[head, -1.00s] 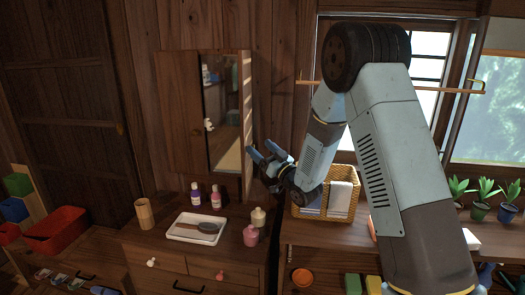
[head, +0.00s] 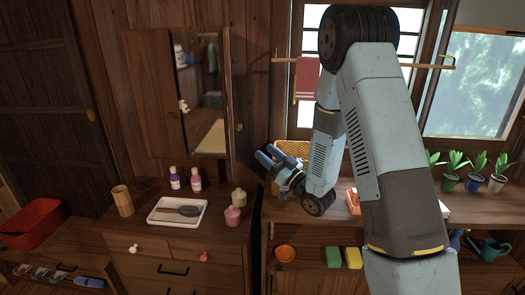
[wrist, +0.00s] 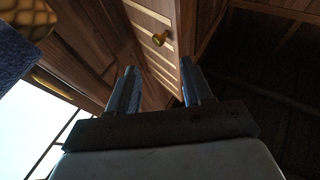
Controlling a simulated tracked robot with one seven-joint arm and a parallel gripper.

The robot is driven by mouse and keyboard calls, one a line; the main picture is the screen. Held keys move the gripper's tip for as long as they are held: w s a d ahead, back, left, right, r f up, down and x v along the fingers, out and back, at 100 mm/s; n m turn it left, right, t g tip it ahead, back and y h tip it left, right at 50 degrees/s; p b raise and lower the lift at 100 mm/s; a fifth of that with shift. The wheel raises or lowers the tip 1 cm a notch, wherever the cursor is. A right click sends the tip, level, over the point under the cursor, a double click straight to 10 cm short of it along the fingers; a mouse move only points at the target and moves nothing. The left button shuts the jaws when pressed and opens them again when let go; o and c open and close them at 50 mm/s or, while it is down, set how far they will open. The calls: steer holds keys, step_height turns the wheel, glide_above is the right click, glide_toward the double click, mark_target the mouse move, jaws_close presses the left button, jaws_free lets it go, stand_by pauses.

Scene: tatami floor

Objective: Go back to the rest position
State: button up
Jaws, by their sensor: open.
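My gripper (head: 268,157) is open and empty in the head view. It is in the air in front of the wall, right of the mirror cabinet (head: 150,90) and in front of a wicker basket (head: 292,148), which my arm partly hides. In the wrist view my gripper (wrist: 160,88) shows two blue-grey fingers spread apart with nothing between them. My arm is raised and bent, and fills the right half of the head view.
A dresser holds a white tray (head: 155,219) with a brush, purple bottles (head: 185,180), a pink jar (head: 232,216) and a wooden cup (head: 122,201). Potted plants (head: 473,178) line the right counter. A rail with a red towel (head: 309,77) crosses the window. A red bin (head: 35,222) stands at left.

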stand_by(0.3)
steer(key=s+d+r+m+g+h, duration=0.1)
steer(key=s+d+r+m+h, duration=0.15)
steer(key=d+r+h, duration=0.4)
steer(key=s+d+r+m+g+h, duration=0.2)
steer(key=d+r+m+h, duration=0.1)
steer(key=d+r+h, duration=0.4)
steer(key=s+d+m+g+h, duration=0.1)
steer(key=s+d+m+g, duration=0.1)
steer(key=s, duration=1.1)
steer(key=s+d+r+m+g+h, duration=0.1)
steer(key=s+g, duration=0.4)
steer(key=s, duration=0.8)
steer(key=shift+s+d+r+m+h, duration=0.25)
steer(key=shift+s+d+m+h, duration=0.1)
steer(key=shift+s, duration=0.15)
steer(key=shift+c, duration=0.6)
